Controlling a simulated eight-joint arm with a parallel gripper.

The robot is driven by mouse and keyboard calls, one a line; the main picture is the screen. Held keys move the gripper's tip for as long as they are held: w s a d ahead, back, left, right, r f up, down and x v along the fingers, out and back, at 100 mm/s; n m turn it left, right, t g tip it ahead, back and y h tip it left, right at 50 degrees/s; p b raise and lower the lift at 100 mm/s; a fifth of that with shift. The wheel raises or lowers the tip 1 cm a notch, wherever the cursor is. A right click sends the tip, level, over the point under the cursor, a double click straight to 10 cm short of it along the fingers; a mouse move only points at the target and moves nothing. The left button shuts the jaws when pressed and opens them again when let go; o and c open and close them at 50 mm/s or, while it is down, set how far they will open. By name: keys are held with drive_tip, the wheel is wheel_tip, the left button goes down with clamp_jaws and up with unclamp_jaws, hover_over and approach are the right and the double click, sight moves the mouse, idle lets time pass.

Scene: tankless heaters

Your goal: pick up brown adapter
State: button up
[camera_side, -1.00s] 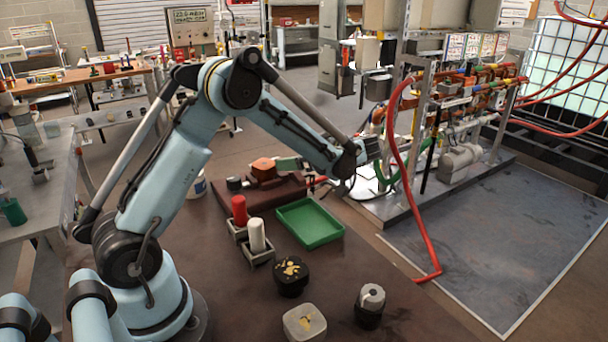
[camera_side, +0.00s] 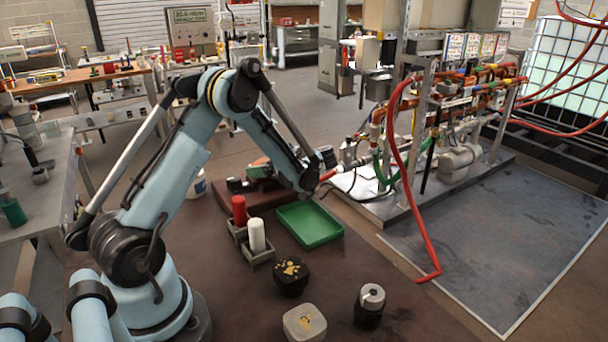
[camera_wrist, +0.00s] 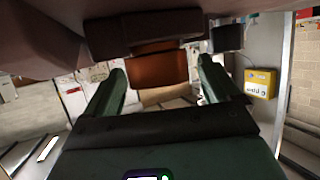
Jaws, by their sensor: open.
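The brown adapter (camera_wrist: 160,72) shows in the wrist view as an orange-brown block below a darker brown slab. My gripper (camera_wrist: 162,82) is open there, with one dark green finger on each side of the block in the picture. I see no contact, and cannot tell how far the block is beyond the fingertips. In the side view my arm's end hangs near the dark red-brown board (camera_side: 276,203), and my arm hides the block.
A red cylinder (camera_side: 239,210) and a white cylinder (camera_side: 257,234) stand in grey holders. A black pot (camera_side: 291,276) stands nearer. Pipework (camera_side: 470,95) and a red hose (camera_side: 397,150) are at the right.

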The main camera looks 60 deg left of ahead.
drive_tip(key=shift+s+a+f, duration=0.2)
drive_tip(key=shift+a, duration=0.3)
drive_tip(key=c, duration=1.4)
drive_tip(key=shift+c, duration=0.2)
drive_tip(key=shift+r, duration=0.1)
